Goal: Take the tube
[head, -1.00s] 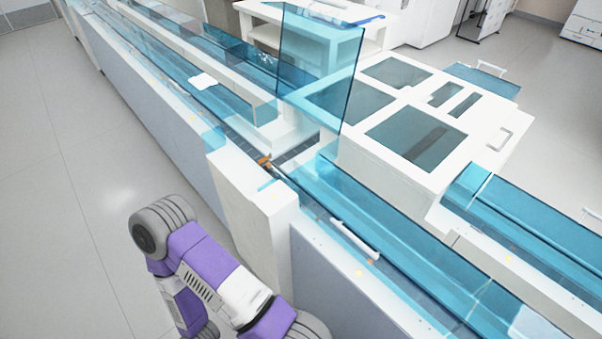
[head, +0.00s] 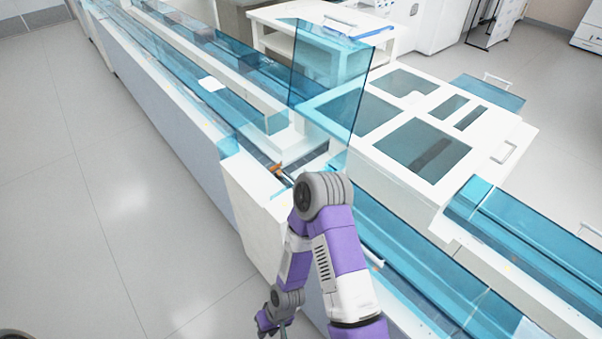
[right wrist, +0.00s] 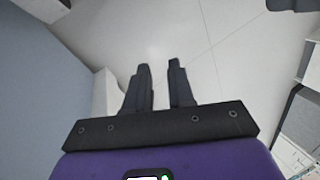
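A small orange-capped item (head: 276,169), which looks like the tube, is at the gap in the track (head: 262,152), beside the white end block. It is too small to make out fully, and my right arm partly covers the area just below it. My right gripper shows in the right wrist view (right wrist: 159,67) with two dark fingers apart and nothing between them, above the bare floor. In the head view its wrist hangs low at the bottom, in front of the track's side wall. My left gripper is not in view.
Blue transparent covers (head: 440,285) run along the track, and a tall clear panel (head: 330,85) stands upright beside the gap. A white machine with dark windows (head: 425,150) stands behind. The floor (head: 130,215) left of the track is clear.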

